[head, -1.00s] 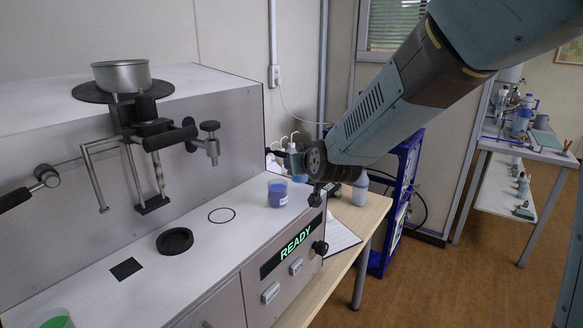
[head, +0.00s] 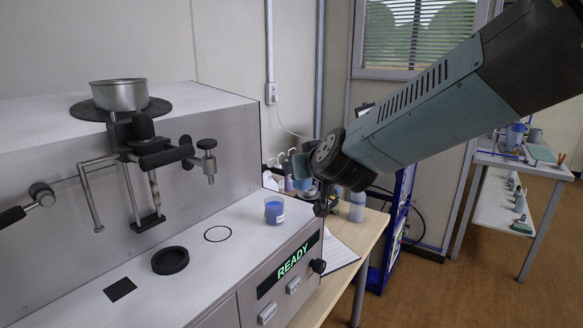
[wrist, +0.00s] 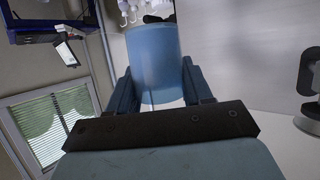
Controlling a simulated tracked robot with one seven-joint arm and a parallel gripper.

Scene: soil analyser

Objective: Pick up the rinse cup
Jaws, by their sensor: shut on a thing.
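In the wrist view a translucent blue cup (wrist: 152,55) sits between the two dark blue fingers of my gripper (wrist: 160,85), which is shut on it. It appears to be the rinse cup. The wrist picture is roughly upside down. In the head view my gripper (head: 300,168) is mostly hidden behind my own wrist, beyond the right end of the analyser, so the held cup cannot be made out clearly there. Another cup with blue contents (head: 274,212) stands upright on the analyser deck, apart from my gripper.
The analyser (head: 110,220) has a black ring holder (head: 170,261), a drawn circle (head: 218,233) and a lit READY panel (head: 296,258). A metal pan (head: 119,95) sits on top. A wooden table (head: 362,250) with paper adjoins it; a blue rack (head: 398,215) stands behind.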

